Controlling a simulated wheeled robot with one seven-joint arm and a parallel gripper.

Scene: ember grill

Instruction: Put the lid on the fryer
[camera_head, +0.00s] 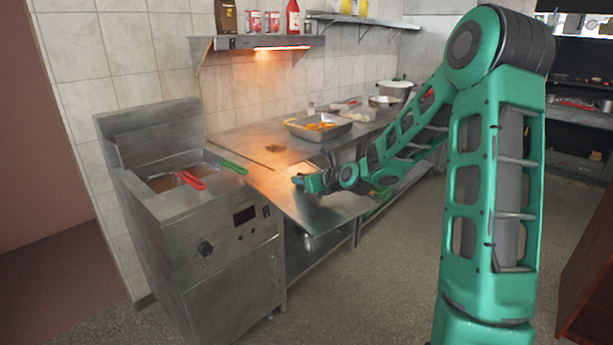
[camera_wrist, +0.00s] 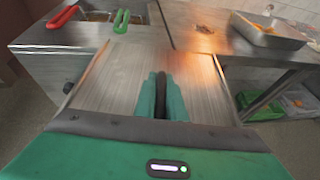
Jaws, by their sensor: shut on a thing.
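The fryer (camera_head: 210,240) is a steel cabinet at the left, its open top showing a basket with a red handle (camera_head: 192,180) and one with a green handle (camera_head: 232,167). The fryer also shows at the top left of the wrist view (camera_wrist: 50,70). The lid (camera_head: 312,207) is a flat steel sheet, held to the right of the fryer by the counter's front; in the wrist view it lies below my fingers (camera_wrist: 112,78). My gripper (camera_head: 299,181) is shut on a dark part at the lid's middle, seen between the fingers (camera_wrist: 161,97). The fingers hide most of that part.
The steel counter (camera_head: 250,145) adjoins the fryer, with a metal tray of food (camera_head: 320,128) on it. A lit shelf (camera_head: 265,42) with cans and a red bottle hangs above. A pot (camera_head: 395,89) stands farther back. The floor before the fryer is clear.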

